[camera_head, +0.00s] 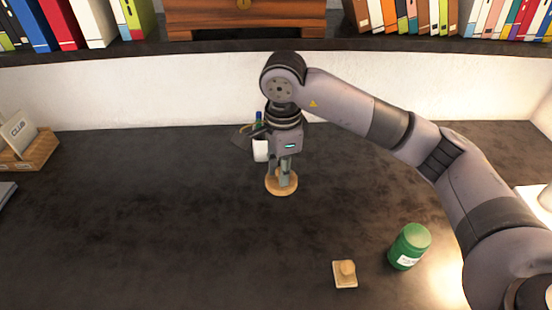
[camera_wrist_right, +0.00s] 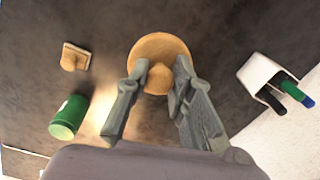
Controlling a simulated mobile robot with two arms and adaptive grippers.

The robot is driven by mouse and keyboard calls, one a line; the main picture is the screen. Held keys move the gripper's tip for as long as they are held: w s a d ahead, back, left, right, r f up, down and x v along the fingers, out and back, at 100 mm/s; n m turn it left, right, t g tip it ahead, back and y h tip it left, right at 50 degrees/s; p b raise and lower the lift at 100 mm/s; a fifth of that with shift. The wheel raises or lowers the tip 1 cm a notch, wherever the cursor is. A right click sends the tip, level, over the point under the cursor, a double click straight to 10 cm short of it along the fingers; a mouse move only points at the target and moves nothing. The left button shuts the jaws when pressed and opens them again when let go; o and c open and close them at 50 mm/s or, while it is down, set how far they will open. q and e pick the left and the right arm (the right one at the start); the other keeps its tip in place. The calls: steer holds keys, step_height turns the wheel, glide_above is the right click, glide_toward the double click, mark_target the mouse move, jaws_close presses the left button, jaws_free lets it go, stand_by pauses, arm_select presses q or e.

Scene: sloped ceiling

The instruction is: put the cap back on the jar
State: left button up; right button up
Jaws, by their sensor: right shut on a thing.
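A round wooden cap (camera_head: 281,186) with a knob is under my right gripper (camera_head: 286,173), at or just above the desk; I cannot tell if it touches. In the right wrist view, the fingers (camera_wrist_right: 161,70) are shut on the knob of this round cap (camera_wrist_right: 160,44). A second, square wooden cap (camera_head: 344,280) with a knob lies on the desk at the front; it also shows in the wrist view (camera_wrist_right: 76,57). The green jar (camera_head: 408,248), with a white label, stands right of the square cap; it also shows in the wrist view (camera_wrist_right: 69,118). My left gripper is not in view.
A white pen cup (camera_head: 261,151) stands right behind my right gripper. A wooden card holder (camera_head: 28,153) is at the far left. A shelf (camera_head: 380,44) with books runs along the back.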

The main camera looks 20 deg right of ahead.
steer(key=s+d+f+n, duration=0.1)
steer(key=s+f+n, duration=0.1)
steer(key=s+n, duration=0.3)
steer(key=s+d+f+n, duration=0.1)
steer(key=s+n, duration=0.5)
steer(key=n, duration=0.7)
steer(key=shift+s+d+f, duration=0.25)
steer(key=shift+d+f, duration=0.15)
steer(key=shift+d, duration=0.1)
